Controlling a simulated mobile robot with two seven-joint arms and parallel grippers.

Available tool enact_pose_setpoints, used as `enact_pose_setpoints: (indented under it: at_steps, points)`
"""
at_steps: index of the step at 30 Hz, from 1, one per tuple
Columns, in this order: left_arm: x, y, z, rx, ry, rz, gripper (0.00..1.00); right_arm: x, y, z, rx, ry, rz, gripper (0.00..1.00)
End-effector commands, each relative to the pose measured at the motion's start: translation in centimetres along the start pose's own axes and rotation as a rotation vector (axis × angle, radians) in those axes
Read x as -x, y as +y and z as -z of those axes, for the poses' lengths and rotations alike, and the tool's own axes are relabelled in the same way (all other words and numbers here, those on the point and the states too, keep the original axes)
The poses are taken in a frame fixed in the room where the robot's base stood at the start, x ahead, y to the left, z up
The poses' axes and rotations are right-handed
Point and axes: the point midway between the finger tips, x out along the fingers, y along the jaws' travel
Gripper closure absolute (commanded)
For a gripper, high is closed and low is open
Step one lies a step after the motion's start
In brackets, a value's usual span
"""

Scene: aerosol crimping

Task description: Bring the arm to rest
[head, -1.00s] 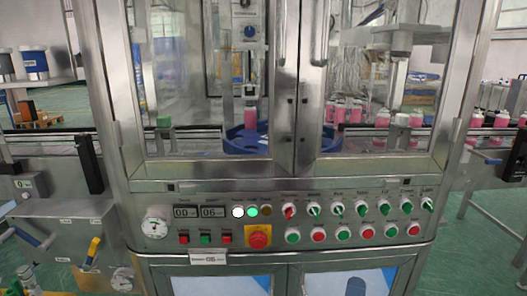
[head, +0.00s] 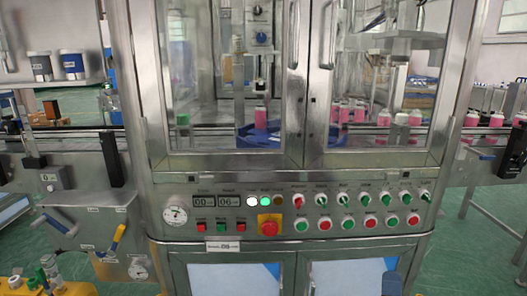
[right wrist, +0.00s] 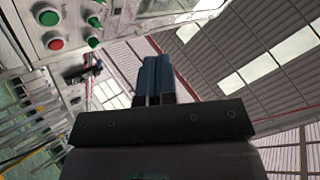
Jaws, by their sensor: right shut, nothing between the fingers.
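My right gripper (head: 392,284) shows only as a dark blue-grey tip at the bottom edge of the head view, in front of the machine's lower cabinet. In the right wrist view its two blue fingers (right wrist: 157,78) are together, shut and empty. They point up past the machine's button panel (right wrist: 45,30) towards open space under the roof. Nothing touches them there. The crimping machine (head: 290,185) stands straight ahead in the head view, doors closed. My left gripper is not in view.
The control panel has a red emergency button on a yellow plate (head: 269,226). Behind the glass, pink bottles (head: 384,118) stand on the conveyor. A yellow holder (head: 75,288) is at the lower left. Green floor (head: 470,250) is clear at the right.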

Motion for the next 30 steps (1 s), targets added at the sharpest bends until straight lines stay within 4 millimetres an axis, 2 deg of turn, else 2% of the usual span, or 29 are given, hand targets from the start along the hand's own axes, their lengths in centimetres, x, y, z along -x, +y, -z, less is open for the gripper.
enact_pose_setpoints:
  at_steps: [3, 13, 23, 26, 30]
  points:
    - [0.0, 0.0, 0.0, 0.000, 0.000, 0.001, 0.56, -1.3, 1.0, 2.1, 0.055, -0.034, 0.049, 1.00]
    - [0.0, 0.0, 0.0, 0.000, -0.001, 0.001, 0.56, -4.1, 2.5, 6.5, 0.171, -0.111, 0.147, 1.00]
    - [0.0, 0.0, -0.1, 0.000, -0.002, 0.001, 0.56, 4.5, 2.2, 5.1, 0.343, -0.416, 0.059, 1.00]
    - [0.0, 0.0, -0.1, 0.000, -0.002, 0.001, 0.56, 8.0, 1.9, 5.0, 0.419, -0.544, 0.031, 1.00]
    - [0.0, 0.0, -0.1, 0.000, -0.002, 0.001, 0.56, 13.9, 1.1, 5.4, 0.548, -0.755, -0.009, 1.00]
